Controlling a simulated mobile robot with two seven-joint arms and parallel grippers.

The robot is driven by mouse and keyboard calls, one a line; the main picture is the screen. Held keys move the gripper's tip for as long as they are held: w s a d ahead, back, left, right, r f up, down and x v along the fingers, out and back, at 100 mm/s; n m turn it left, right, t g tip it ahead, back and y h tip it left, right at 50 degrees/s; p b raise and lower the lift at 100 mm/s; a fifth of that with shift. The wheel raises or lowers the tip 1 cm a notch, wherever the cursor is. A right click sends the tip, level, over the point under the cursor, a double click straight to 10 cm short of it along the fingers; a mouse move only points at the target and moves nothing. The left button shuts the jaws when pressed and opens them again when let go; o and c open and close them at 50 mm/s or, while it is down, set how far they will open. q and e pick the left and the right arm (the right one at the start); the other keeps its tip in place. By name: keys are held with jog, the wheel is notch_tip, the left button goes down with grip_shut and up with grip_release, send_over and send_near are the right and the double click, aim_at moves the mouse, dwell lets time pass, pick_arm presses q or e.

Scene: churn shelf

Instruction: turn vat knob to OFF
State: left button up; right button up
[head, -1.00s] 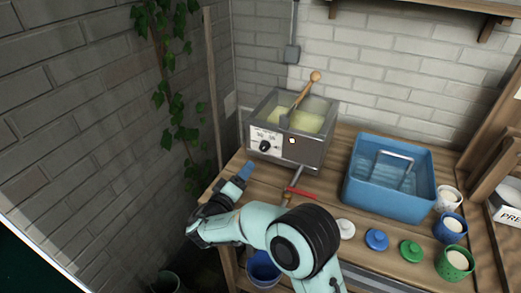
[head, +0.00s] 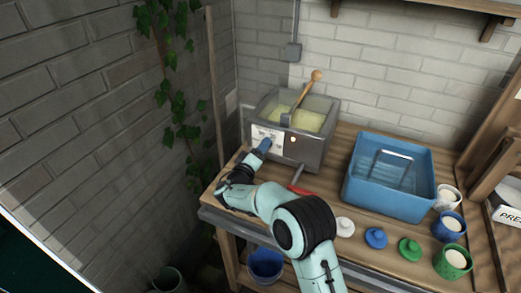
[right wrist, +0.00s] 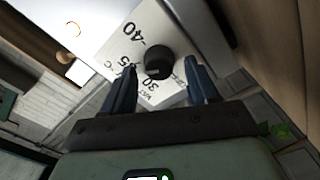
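The grey metal vat (head: 308,151) stands at the back left of the wooden bench, with pale yellow contents and a wooden-handled paddle (head: 309,88) in it. Its white dial plate (head: 259,132) is on the front. The black knob (right wrist: 158,62) shows in the right wrist view on the dial plate (right wrist: 118,42), with numbers around it. My right gripper (right wrist: 164,72) is open, its two blue fingers on either side of the knob, with gaps visible. In the head view my right gripper (head: 264,146) hides the knob. My left gripper is not in view.
A blue basin (head: 387,205) with a metal handle stands right of the vat. White (head: 345,226), blue (head: 375,237) and green (head: 409,248) lids lie along the bench front, beside several cups. A red-handled tool (head: 303,191) lies before the vat. A brick wall is at left.

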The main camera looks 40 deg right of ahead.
jog(key=c, duration=1)
jog(key=shift+o, duration=0.2)
